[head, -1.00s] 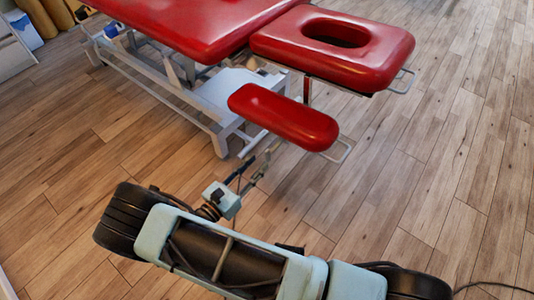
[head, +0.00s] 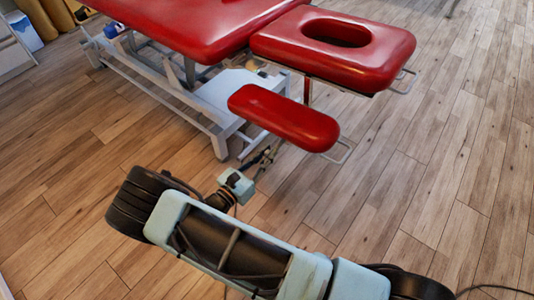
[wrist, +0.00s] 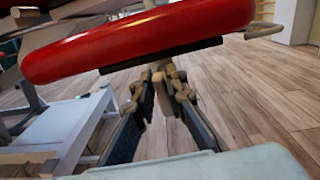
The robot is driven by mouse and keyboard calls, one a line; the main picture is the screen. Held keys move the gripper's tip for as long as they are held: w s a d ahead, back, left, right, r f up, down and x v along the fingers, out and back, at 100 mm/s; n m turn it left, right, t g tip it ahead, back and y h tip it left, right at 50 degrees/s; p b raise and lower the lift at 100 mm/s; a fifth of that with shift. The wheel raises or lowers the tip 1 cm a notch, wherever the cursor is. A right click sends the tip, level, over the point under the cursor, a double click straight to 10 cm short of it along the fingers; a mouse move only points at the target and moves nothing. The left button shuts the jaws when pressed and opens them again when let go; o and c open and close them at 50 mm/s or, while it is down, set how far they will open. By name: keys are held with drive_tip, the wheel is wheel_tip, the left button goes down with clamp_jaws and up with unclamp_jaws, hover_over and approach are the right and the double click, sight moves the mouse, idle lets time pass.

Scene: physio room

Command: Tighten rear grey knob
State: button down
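The red padded armrest (head: 285,117) sticks out below the headrest of the treatment table. In the wrist view the armrest (wrist: 140,40) fills the top, with a dark plate under it. A small greyish knob-like part (wrist: 160,91) hangs below that plate, in line with my gripper (wrist: 162,94). My gripper's two dark fingers stand apart on either side of this part. I cannot tell whether they touch it. In the head view my gripper (head: 267,157) is just below the armrest's near edge, small and partly hidden. I cannot make out the knob in the head view.
The red headrest (head: 375,65) with its oval hole is above and behind the armrest. A metal loop (head: 341,152) sticks out at the armrest's right end. The white table frame (head: 220,135) stands to the left. The wooden floor is clear on the right.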

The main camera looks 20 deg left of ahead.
idle(0.4)
drive_tip(key=m, duration=0.5)
drive_tip(key=shift+s+d+f+m, duration=0.1)
drive_tip(key=shift+s+d+m, duration=0.05)
drive_tip(key=shift+d+m, duration=0.15)
drive_tip(key=shift+s+d+f+m, duration=0.1)
drive_tip(key=shift+f+m, duration=0.1)
drive_tip(key=shift+m, duration=1.85)
drive_tip(key=shift+d+f+m, duration=0.1)
drive_tip(key=shift+f+m, duration=0.05)
drive_tip(key=shift+m, duration=1.85)
drive_tip(key=shift+s+d+f+m, duration=0.1)
drive_tip(key=shift+f+m, duration=0.1)
drive_tip(key=shift+m, duration=1.85)
drive_tip(key=c, duration=2)
unclamp_jaws()
